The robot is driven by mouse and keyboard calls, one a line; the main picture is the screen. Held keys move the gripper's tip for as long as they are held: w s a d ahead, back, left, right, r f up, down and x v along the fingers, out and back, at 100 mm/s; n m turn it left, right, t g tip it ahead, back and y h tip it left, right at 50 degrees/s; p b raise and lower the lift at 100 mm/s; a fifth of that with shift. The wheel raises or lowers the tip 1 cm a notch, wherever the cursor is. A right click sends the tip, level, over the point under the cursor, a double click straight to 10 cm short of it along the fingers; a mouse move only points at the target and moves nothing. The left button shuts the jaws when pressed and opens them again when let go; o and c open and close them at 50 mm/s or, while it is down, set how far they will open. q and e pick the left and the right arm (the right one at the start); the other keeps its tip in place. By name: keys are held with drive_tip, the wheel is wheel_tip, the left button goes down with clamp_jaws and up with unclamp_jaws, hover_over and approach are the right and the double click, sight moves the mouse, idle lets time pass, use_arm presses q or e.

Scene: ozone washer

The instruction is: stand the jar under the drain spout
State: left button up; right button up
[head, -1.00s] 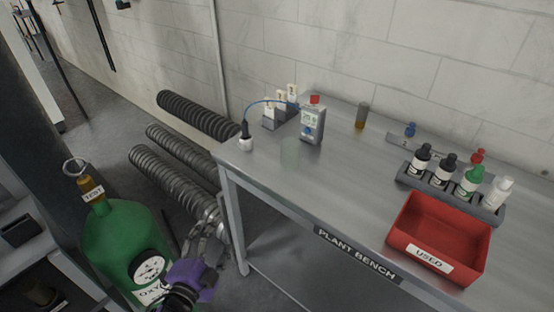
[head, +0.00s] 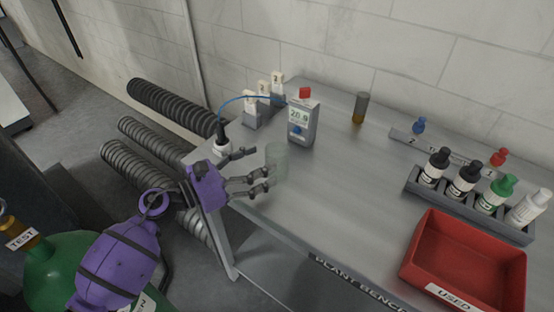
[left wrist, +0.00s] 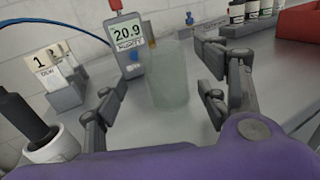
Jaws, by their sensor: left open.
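A translucent pale glass jar (head: 277,162) stands upright on the grey bench near its left front edge. It also shows in the left wrist view (left wrist: 168,78), between and a little beyond my fingers. My left gripper (head: 255,166) is open at the bench's left end, its fingers spread toward the jar. Whether a finger touches the jar I cannot tell. The drain spout is not in view. My right gripper is not in view.
Behind the jar stands a grey meter (head: 302,122) reading 20.9, cabled to a white-based black probe (head: 221,143). Numbered cards (head: 263,95) stand beside it. A red USED tray (head: 465,262) and a bottle rack (head: 470,200) are at the right. The middle of the bench is clear.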

sight(267, 160)
use_arm(q)
drive_tip(key=x, duration=0.1)
drive_tip(key=p+x, duration=0.1)
drive_tip(key=x, duration=0.3)
drive_tip(key=shift+s+d+r, duration=0.1)
drive_tip(key=shift+s+r, duration=0.15)
drive_tip(key=shift+w+d+f, duration=0.2)
drive_tip(key=shift+d+f, duration=0.05)
drive_tip(key=shift+d, duration=0.1)
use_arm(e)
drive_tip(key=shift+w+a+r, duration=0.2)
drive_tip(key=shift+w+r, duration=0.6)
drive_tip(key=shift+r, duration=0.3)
use_arm(q)
drive_tip(key=shift+s, duration=0.1)
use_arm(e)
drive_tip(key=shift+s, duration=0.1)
use_arm(q)
drive_tip(key=c, duration=1.5)
drive_tip(key=shift+r, duration=0.15)
